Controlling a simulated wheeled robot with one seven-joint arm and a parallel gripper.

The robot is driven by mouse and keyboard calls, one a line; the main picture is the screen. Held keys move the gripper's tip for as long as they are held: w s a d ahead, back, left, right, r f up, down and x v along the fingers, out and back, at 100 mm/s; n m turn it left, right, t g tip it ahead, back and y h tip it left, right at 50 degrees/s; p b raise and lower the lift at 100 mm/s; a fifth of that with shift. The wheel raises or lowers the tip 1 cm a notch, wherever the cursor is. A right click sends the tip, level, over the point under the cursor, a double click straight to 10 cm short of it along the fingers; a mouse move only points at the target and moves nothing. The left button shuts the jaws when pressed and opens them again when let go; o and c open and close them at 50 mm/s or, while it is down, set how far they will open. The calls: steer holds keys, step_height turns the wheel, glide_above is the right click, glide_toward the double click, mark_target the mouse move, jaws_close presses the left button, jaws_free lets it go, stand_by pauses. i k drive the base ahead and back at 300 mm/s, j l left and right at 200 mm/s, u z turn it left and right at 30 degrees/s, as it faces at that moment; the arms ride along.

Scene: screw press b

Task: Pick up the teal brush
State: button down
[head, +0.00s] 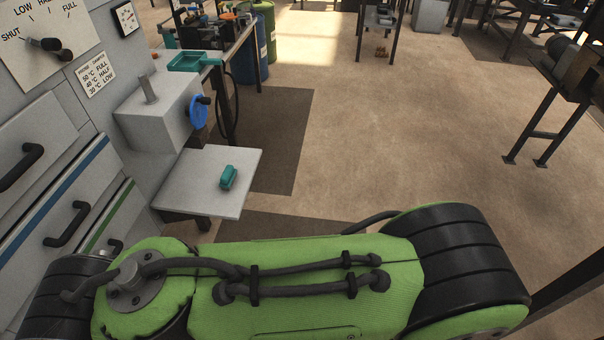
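The teal brush (228,177) lies on a pale grey square table top (198,196), right of its middle, in the head view. It is small and blocky with a rounded top. Nothing touches it from above. My green and black arm crosses the bottom of the view, nearer than the table. My gripper is not in view.
A grey machine box with a blue handwheel (198,111) stands just behind the table. A teal tray (194,61) lies on a bench farther back. Drawers with black handles (67,224) line the left. Open floor (350,130) lies to the right.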

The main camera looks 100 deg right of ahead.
mark_target(228, 176)
steer(key=z, duration=2.6)
steer(key=u, duration=2.95)
steer(key=z, duration=2.95)
steer(key=i+l+u, duration=0.1)
steer(key=u, duration=0.25)
steer(key=i, duration=0.05)
